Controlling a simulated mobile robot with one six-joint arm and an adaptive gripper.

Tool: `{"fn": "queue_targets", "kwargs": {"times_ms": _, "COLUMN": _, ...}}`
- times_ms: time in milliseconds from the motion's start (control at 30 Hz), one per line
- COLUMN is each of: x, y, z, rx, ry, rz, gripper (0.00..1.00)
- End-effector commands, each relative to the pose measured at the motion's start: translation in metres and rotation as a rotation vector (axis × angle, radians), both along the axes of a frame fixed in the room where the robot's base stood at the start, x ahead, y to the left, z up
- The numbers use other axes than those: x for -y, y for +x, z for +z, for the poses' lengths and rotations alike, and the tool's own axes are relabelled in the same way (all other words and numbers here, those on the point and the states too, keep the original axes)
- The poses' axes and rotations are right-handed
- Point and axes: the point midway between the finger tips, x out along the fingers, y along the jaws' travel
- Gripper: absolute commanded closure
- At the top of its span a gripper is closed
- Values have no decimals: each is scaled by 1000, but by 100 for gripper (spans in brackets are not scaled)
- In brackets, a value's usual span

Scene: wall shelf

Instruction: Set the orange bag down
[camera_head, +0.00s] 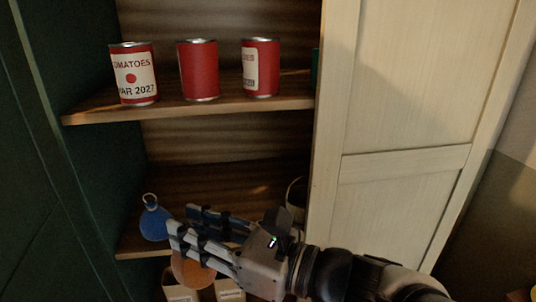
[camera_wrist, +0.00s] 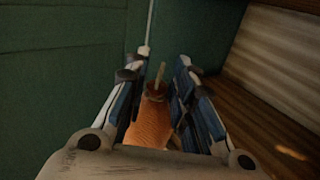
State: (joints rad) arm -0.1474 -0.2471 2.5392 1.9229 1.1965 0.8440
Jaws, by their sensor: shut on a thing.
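The orange bag (camera_wrist: 150,125) sits between the two fingers of my gripper (camera_wrist: 158,70) in the wrist view, its tied neck and a pale stem pointing up. In the head view my gripper (camera_head: 181,219) reaches left in front of the cabinet at the lower shelf's height. The orange bag (camera_head: 190,271) shows there below the fingers, its upper part hidden by them. My gripper is shut on it. I cannot tell from these views whether the bag's underside touches anything.
A blue rounded thing with a ring on top (camera_head: 154,222) stands near the left end of the lower shelf (camera_head: 131,246). Three red cans (camera_head: 198,72) stand on the upper shelf (camera_head: 92,113). A pale door (camera_head: 400,110) is at right. Pale boxes (camera_head: 229,290) lie below.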

Motion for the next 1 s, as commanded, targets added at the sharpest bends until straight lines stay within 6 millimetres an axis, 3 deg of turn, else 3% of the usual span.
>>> {"fn": "queue_targets", "kwargs": {"times_ms": 67, "x": -3, "y": 14, "z": 5, "rx": -8, "ry": 1, "rz": 0, "gripper": 100}}
{"fn": "queue_targets", "kwargs": {"times_ms": 467, "x": -9, "y": 38, "z": 8, "rx": -6, "ry": 1, "rz": -1, "gripper": 100}}
{"fn": "queue_targets", "kwargs": {"times_ms": 667, "x": -16, "y": 66, "z": 6, "rx": -5, "ry": 0, "rz": -1, "gripper": 100}}
{"fn": "queue_targets", "kwargs": {"times_ms": 1000, "x": -36, "y": 150, "z": 1, "rx": 5, "ry": 1, "rz": -1, "gripper": 100}}
